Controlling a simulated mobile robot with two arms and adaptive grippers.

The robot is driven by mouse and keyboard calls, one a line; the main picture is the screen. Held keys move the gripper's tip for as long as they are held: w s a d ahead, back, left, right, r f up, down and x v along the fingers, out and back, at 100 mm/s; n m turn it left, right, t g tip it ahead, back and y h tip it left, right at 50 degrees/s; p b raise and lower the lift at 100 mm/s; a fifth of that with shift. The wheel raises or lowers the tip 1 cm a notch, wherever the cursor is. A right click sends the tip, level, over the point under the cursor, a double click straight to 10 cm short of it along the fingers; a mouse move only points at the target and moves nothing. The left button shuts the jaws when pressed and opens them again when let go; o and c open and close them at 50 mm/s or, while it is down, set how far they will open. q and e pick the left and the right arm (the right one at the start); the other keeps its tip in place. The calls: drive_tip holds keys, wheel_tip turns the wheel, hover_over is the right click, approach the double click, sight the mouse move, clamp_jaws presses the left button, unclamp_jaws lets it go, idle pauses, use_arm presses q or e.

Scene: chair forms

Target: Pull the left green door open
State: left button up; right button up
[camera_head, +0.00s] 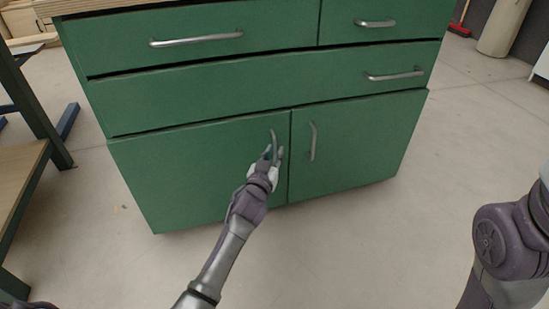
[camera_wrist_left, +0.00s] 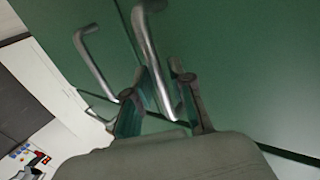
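The left green door (camera_head: 190,172) is the lower left front of a green cabinet and looks shut, level with the right door (camera_head: 355,150). Its upright metal handle (camera_head: 274,138) is near its right edge. My left gripper (camera_head: 273,153) is at the lower part of this handle. In the left wrist view, the handle (camera_wrist_left: 149,45) passes between the two spread fingers of the left gripper (camera_wrist_left: 162,100). Gaps seem to show beside the bar, and contact is unclear. My right gripper is out of view; only part of the right arm shows.
The right door's handle (camera_head: 312,141) is close beside the left one. Drawers with metal handles (camera_head: 197,40) are above the doors. A table with dark legs (camera_head: 35,110) stands left of the cabinet. The floor in front (camera_head: 340,240) is clear.

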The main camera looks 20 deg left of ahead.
use_arm(q)
drive_tip(key=shift+w, duration=0.25)
clamp_jaws()
